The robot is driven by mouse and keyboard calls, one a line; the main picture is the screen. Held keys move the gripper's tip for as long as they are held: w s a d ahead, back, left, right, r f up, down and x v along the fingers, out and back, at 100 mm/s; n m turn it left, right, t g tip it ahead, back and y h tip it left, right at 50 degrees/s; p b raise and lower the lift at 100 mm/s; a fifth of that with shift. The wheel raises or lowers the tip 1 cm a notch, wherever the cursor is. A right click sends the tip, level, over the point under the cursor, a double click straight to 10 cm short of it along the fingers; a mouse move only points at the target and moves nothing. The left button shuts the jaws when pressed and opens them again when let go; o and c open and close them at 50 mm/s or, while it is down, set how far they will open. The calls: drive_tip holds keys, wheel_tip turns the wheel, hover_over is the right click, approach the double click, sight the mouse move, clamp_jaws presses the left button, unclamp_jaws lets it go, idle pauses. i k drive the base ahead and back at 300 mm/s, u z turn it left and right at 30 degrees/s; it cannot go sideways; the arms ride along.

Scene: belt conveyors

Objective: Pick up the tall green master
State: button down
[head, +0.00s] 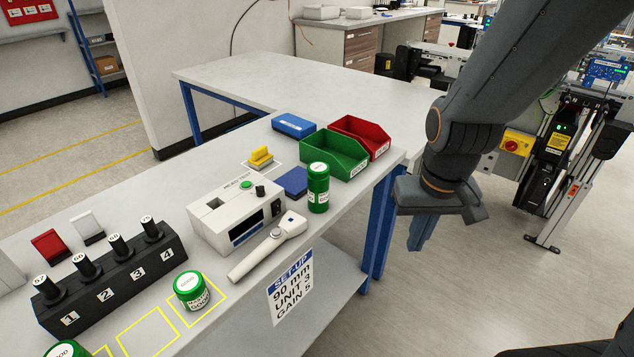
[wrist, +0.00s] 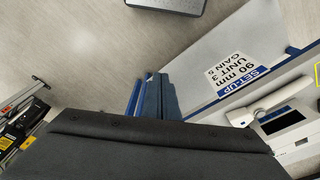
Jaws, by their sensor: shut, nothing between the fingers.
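The tall green master (head: 318,188) is a green cylinder with a white label and a pale top. It stands upright on the bench, in front of the green bin and right of the white tester. My gripper (head: 419,234) hangs right of the bench's end, over the floor, apart from the master. Its blue fingers (wrist: 148,98) are together and empty in the wrist view. The master does not show in the wrist view.
A shorter green jar (head: 191,290) stands in a yellow square. A white handheld probe (head: 268,245) lies before the tester (head: 236,217). A green bin (head: 334,154), a red bin (head: 361,137) and a blue block (head: 292,181) are close to the master. The floor beneath my gripper is clear.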

sight(318, 172)
drive_tip(key=u, duration=0.05)
drive_tip(key=k, duration=0.5)
drive_tip(key=z, duration=1.2)
drive_tip(key=i, duration=1)
drive_tip(key=u, duration=2.8)
drive_tip(key=i, duration=0.5)
drive_tip(key=z, duration=0.05)
